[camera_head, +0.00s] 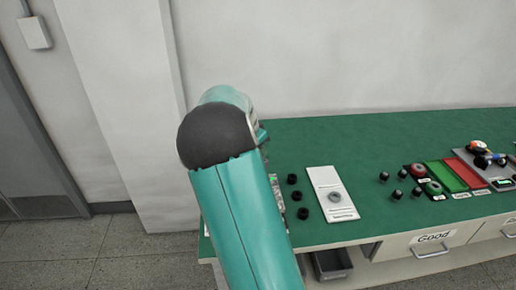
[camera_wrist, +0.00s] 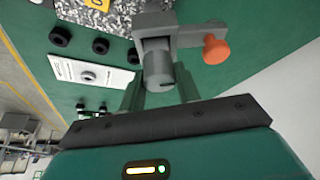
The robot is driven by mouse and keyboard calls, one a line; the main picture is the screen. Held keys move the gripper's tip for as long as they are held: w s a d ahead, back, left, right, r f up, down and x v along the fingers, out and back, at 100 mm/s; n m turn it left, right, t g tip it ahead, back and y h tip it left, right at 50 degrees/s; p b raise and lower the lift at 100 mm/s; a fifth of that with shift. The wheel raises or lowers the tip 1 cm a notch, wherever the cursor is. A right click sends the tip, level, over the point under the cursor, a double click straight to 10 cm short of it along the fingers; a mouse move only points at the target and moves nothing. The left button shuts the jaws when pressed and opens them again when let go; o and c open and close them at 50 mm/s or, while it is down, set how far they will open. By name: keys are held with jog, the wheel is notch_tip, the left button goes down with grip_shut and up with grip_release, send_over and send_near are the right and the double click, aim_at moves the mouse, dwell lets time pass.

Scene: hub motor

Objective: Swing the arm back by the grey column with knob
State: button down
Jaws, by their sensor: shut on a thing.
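The grey column (camera_wrist: 159,65) with its orange knob (camera_wrist: 215,48) shows at the top middle of the wrist view. The knob sticks out to the right on a grey arm (camera_wrist: 186,38). My gripper (camera_wrist: 160,88) has one finger on either side of the round lower part of the column and is shut on it. In the head view my own teal arm hides the gripper and the column.
The green bench (camera_head: 345,145) carries a white plate (camera_head: 324,180) with a grey ring (camera_head: 335,197), several black round parts (camera_head: 303,213), and red (camera_head: 471,171) and green trays (camera_head: 444,175). An open bin (camera_head: 332,265) sits below. A wall stands behind.

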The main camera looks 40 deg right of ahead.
jog(key=c, duration=1)
grip_release()
jog(key=v, duration=1.3)
jog(key=shift+a+r, duration=0.1)
jog(key=shift+r, duration=0.25)
jog(key=s+a+n+t+y, duration=0.1)
jog(key=s+a+n, duration=0.4)
jog(key=s+a, duration=0.3)
jog(key=s+a+n+t+y, duration=0.2)
jog(key=s+a+n, duration=0.4)
jog(key=s+a, duration=0.3)
jog(key=s+a+n+t+y, duration=0.1)
jog(key=s+a+n, duration=0.5)
jog(key=a, duration=0.6)
jog(key=shift+s+a+f+t+y, duration=0.15)
jog(key=shift+s+t, duration=0.15)
jog(key=shift+s, duration=0.3)
jog(key=shift+s+a+f+t+y, duration=0.15)
jog(key=shift+s+t, duration=0.15)
jog(key=shift+s, duration=0.3)
